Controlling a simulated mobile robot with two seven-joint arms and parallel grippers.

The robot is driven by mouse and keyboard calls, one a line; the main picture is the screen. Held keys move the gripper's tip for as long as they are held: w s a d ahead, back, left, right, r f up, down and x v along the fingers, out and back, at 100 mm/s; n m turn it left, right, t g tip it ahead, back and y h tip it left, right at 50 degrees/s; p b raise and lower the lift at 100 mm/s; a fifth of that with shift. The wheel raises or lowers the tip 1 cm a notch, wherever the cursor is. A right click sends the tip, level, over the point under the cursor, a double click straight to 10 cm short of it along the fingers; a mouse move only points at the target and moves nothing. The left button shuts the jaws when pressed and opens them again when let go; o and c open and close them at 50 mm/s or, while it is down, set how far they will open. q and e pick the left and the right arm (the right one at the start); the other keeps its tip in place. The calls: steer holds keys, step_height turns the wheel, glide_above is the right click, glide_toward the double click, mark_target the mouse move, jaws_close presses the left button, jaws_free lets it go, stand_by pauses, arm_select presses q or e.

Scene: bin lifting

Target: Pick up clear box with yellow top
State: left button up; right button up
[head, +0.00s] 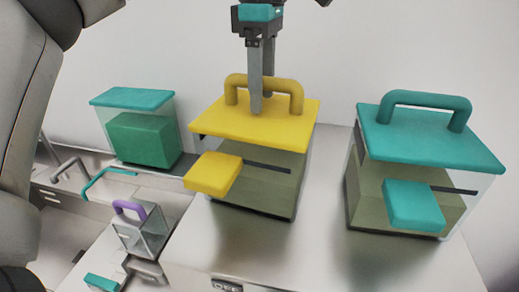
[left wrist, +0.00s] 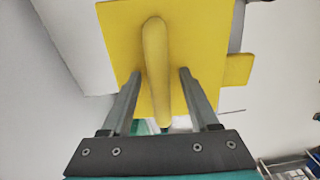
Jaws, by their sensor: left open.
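The clear box (head: 247,188) with a flat yellow lid (head: 255,121) stands on the metal counter. Its lid carries an arched yellow handle (head: 289,84), and a yellow block (head: 213,174) sticks out at its front. My left gripper (head: 262,103) points down from above at the handle. In the left wrist view, the open fingers (left wrist: 160,76) stand on either side of the handle (left wrist: 154,65), with visible gaps. The box body is mostly hidden under the lid in that view. My right gripper is not in view.
A similar clear box with a teal lid (head: 430,139) stands to the right, with counter between. A teal-lidded box (head: 131,98) stands at the back left. A small purple-handled box (head: 142,233) is at lower left. A pale wall (head: 340,40) is behind.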

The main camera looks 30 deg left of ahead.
arm_select(q)
jaws_close()
stand_by(0.6)
steer(key=shift+r, duration=0.1)
stand_by(0.8)
